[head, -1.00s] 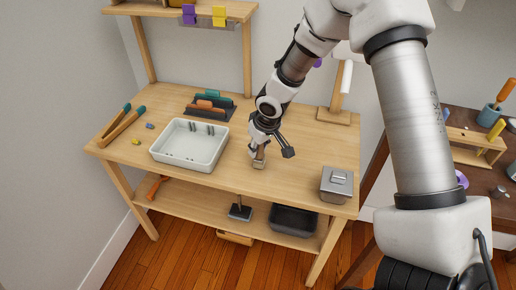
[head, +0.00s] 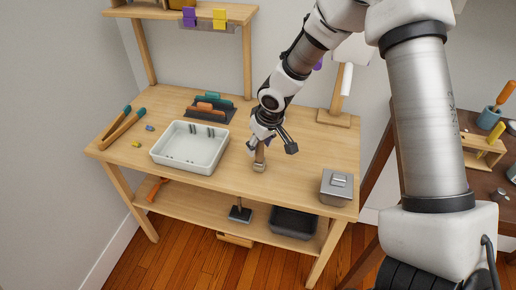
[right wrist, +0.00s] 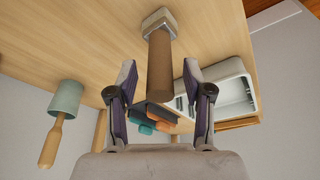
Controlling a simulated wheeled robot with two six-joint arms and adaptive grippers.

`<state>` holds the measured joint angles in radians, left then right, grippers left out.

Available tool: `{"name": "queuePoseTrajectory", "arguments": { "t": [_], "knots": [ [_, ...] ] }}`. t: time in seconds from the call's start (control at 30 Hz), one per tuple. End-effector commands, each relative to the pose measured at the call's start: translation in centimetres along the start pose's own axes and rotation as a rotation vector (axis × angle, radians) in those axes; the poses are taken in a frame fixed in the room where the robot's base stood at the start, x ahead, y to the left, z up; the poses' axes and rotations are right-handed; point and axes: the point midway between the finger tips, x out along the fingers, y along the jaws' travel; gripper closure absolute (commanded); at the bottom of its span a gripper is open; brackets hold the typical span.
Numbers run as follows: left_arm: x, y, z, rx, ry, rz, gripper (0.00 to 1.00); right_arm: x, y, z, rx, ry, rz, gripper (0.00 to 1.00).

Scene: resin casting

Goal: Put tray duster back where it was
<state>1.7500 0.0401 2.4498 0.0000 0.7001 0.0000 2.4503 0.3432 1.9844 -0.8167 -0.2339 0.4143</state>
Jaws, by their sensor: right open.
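The tray duster, a brown cylindrical handle on a pale block-like head, stands upright on the wooden workbench, right of the white tray; its head (head: 259,167) rests on the benchtop. In the right wrist view its handle (right wrist: 160,68) runs between the two spread fingers, with gaps on both sides. My right gripper (head: 270,147) is open around the upper handle; it also shows in the right wrist view (right wrist: 161,90). Part of the handle is hidden by the gripper in the head view. My left gripper is not in view.
The white tray (head: 160,157) sits left of the duster, with a dark rack of tools (head: 209,113) behind. A grey lidded box (head: 336,187) stands at the right front corner. Tongs (head: 122,128) lie at the left. The benchtop between duster and box is clear.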

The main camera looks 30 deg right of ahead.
Motion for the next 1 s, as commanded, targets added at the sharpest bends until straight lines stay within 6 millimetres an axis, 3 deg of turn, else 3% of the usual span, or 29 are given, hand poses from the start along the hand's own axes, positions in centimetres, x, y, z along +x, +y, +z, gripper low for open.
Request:
{"name": "queuePoseTrajectory", "arguments": {
  "t": [0.03,0.2,0.33,1.0],
  "knots": [
    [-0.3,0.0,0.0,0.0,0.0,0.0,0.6,-1.6,0.0,-0.2,0.001,0.006,-0.001,0.49],
    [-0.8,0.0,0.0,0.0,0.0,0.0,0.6,-6.1,0.0,-0.1,0.001,0.005,0.0,0.49],
    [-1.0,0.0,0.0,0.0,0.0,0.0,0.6,-8.2,0.0,-0.1,0.001,0.004,0.0,0.49],
    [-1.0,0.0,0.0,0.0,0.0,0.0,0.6,-8.9,0.0,0.0,0.0,0.0,0.0,0.49]
  ]
}}
